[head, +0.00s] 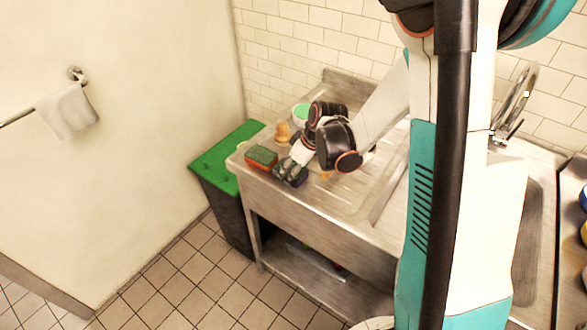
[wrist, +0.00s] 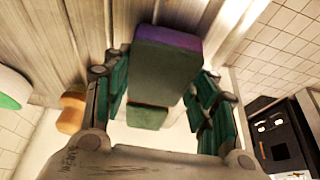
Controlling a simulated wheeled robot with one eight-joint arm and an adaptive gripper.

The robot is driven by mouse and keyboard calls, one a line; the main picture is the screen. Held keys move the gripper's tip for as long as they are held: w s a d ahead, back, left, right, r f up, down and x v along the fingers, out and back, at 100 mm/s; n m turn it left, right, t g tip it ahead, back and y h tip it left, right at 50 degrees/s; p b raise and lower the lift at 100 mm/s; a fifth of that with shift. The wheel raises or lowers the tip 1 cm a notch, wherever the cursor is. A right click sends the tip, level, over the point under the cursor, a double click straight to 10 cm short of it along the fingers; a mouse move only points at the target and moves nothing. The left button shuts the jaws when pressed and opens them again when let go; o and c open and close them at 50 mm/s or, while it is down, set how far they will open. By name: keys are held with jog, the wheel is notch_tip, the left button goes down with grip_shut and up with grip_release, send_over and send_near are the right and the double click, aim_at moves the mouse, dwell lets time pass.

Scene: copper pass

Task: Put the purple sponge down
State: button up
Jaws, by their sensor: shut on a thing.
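The purple sponge (wrist: 168,38) has a green scouring face and sits between the fingers of my gripper (wrist: 160,78) in the wrist view. My gripper is shut on it. In the head view my gripper (head: 291,172) is low over the left end of the steel drainboard (head: 345,195), and a little purple of the sponge (head: 302,182) shows beside the fingers. I cannot tell whether the sponge touches the steel. An orange sponge with a green top (head: 261,157) lies just left of my gripper; its green face also shows in the wrist view (wrist: 147,117).
A wooden object (head: 282,133) and a white bowl with green inside (head: 301,113) stand behind my gripper. A bin with a green lid (head: 226,148) stands against the counter's left end. The sink tap (head: 512,108) is at the right. Ribbed drainboard lies bare in front.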

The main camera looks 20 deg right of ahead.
jog(key=shift+f, duration=0.2)
jog(key=o, duration=1)
jog(key=shift+r, duration=0.1)
jog(key=p+v, duration=0.3)
jog(key=v, duration=0.9)
jog(key=shift+w+r, duration=0.1)
jog(key=shift+r, duration=0.05)
